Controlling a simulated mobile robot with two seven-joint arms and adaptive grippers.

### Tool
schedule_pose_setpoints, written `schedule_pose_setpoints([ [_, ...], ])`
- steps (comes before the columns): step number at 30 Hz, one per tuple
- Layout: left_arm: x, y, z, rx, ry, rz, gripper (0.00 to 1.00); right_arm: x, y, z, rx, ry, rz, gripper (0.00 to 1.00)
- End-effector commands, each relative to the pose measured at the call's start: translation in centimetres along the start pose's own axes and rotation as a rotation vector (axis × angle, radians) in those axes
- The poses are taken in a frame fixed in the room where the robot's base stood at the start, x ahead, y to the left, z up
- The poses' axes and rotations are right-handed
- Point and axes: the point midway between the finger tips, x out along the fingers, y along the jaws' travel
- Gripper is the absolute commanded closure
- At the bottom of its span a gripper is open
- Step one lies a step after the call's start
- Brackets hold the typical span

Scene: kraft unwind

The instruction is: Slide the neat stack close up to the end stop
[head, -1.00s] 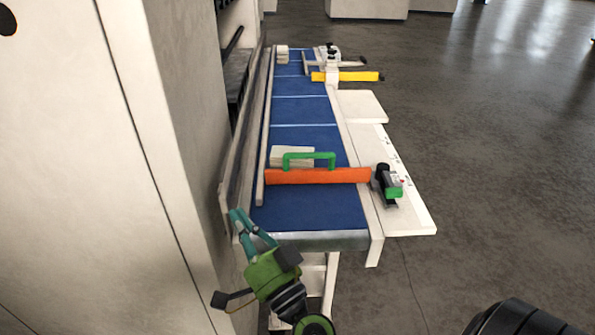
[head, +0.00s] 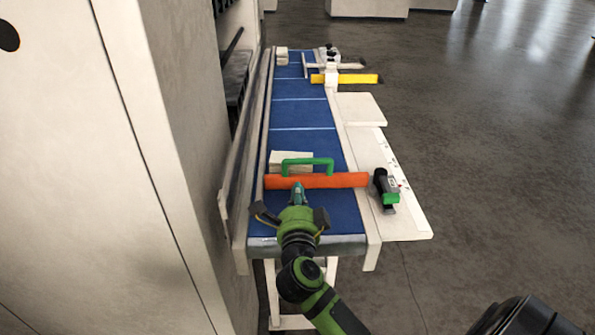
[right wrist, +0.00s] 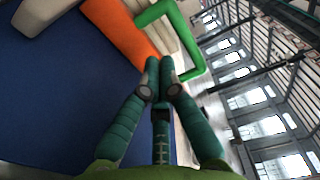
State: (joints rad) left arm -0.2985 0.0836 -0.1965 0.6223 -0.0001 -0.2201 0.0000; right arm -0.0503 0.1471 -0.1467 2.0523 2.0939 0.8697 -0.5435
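A cream stack (head: 290,157) lies on the blue belt (head: 303,115), just behind an orange bar (head: 335,181) lying across it. A green handle (head: 318,161) rises from the bar and partly hides the stack. My right gripper (head: 298,188) is on the near side of the bar, fingers pointing at it. In the right wrist view its fingertips (right wrist: 160,68) are together, close to the orange bar (right wrist: 128,30); I cannot tell whether they touch. A yellow bar (head: 357,78) lies at the far end; I cannot tell which part is the end stop. My left gripper is not in view.
A rail (head: 264,130) and a tall white cabinet (head: 100,160) border the belt's left side. A black and green device (head: 385,190) sits on the white side shelf (head: 408,215). A small cream stack (head: 281,56) lies at the far left. The middle belt is clear.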

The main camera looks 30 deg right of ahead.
Motion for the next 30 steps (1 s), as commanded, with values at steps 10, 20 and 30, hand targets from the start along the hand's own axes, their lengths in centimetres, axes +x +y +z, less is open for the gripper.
schedule_pose_setpoints([
  [10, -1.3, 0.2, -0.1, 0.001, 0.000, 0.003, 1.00, 5.7, -0.1, -0.1, -0.002, 0.001, -0.001, 1.00],
  [20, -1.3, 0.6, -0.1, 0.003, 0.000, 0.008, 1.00, 6.5, 0.0, 0.0, 0.000, 0.000, -0.002, 1.00],
  [30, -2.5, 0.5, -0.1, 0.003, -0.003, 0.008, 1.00, 8.0, -0.3, 0.0, -0.001, 0.001, -0.001, 1.00],
])
